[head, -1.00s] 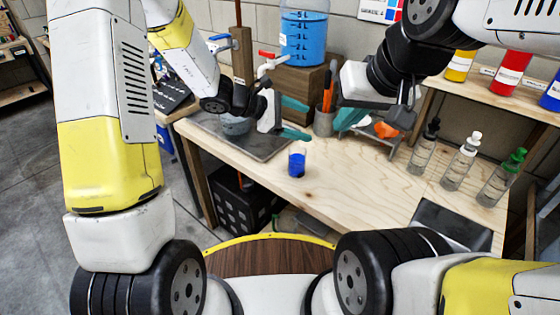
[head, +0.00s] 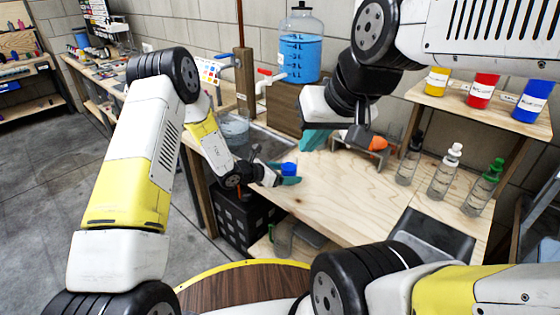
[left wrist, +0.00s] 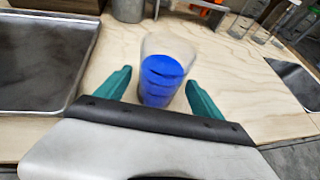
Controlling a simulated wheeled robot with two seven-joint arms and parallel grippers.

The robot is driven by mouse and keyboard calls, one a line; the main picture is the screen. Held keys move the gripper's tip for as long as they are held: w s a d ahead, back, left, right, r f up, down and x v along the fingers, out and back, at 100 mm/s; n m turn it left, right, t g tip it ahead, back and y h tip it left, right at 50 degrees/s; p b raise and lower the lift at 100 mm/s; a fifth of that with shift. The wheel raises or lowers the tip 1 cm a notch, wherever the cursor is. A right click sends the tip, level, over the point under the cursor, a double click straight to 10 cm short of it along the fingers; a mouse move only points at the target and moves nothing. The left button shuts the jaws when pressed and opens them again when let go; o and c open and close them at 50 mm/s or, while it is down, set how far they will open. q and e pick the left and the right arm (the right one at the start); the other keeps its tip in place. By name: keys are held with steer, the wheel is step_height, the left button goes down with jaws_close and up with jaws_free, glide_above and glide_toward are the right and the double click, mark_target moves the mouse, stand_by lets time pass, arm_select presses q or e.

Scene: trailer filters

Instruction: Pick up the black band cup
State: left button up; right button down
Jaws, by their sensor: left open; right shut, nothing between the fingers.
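A clear cup with blue contents stands on the wooden bench; in the left wrist view this cup (left wrist: 166,80) shows thin dark lines, though I cannot clearly make out a black band. It also shows in the head view (head: 289,169), its lower part hidden by my left gripper (head: 286,181). My left gripper is open, its teal fingers on either side of the cup's lower part in the left wrist view (left wrist: 158,80). I cannot tell whether either finger touches it. My right gripper (head: 315,139), partly hidden by its own wrist, is shut and empty above the bench's back.
A metal tray (left wrist: 40,65) lies left of the cup. A blue-filled jug (head: 300,50) stands on a wooden box behind. Several bottles (head: 445,172) stand at the right, below a shelf of coloured jars (head: 482,90). The bench front right of the cup is clear.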

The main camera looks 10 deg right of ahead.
arm_select(q)
steer(key=shift+x, duration=0.85)
steer(key=shift+a, duration=0.1)
steer(key=c, duration=1.6)
steer(key=shift+r, duration=0.2)
